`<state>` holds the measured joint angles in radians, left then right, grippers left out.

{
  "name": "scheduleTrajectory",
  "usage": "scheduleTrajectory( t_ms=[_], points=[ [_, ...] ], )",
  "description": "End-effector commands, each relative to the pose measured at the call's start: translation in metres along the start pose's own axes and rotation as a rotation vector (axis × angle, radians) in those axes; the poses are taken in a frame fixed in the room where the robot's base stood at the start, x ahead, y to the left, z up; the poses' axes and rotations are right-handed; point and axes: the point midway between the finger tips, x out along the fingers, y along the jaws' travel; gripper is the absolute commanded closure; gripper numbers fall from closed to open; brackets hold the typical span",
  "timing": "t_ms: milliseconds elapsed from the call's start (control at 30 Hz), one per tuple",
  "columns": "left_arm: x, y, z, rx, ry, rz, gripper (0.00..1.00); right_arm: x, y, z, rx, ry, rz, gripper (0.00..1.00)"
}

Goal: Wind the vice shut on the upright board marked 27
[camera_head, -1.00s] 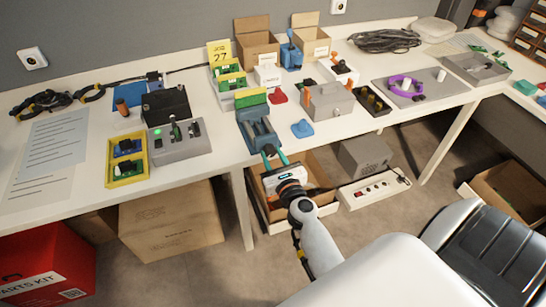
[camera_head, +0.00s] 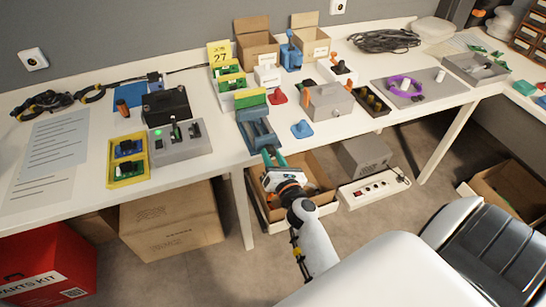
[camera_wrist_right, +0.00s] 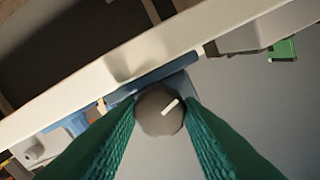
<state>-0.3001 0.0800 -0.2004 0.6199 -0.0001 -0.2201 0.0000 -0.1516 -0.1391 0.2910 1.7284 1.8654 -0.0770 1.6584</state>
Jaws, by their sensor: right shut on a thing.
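The blue vice (camera_head: 259,134) stands at the table's front edge. A green board with a yellowish face (camera_head: 252,98) stands upright at its back end; I cannot read a number on it, nor tell how closely the jaws meet it. My right gripper (camera_head: 273,157) reaches up from below to the vice's front. In the right wrist view its green fingers (camera_wrist_right: 160,125) are shut on a round grey knob (camera_wrist_right: 158,108) with a white line, which slants up to the right. My left gripper is not in view.
A yellow card marked 27 (camera_head: 219,53) stands behind, by a tray of green boards (camera_head: 231,80). A grey box with green light (camera_head: 180,142) is left of the vice; a blue piece (camera_head: 302,129) and an orange-handled grey box (camera_head: 328,103) are right. An open carton (camera_head: 310,170) is below.

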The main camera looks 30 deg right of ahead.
Motion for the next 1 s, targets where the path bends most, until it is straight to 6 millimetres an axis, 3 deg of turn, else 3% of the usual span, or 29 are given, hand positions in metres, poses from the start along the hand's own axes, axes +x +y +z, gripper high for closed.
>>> scheduleTrajectory(
  t_ms=[300,333,467,767,1000],
  points=[
    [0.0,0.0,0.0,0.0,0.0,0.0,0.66,-0.001,0.001,0.003,0.002,-0.006,0.002,0.89],
    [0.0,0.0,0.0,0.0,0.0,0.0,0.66,-0.001,0.001,0.003,0.002,-0.006,0.002,0.65],
    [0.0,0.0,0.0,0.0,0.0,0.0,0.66,-0.001,0.001,0.002,0.001,-0.004,0.002,0.45],
    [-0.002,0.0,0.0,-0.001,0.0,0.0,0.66,0.0,-0.001,-0.001,0.0,-0.002,0.0,0.45],
    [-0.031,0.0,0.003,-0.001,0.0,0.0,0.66,0.0,-0.016,-0.033,-0.004,-0.001,-0.001,0.45]
  ],
)
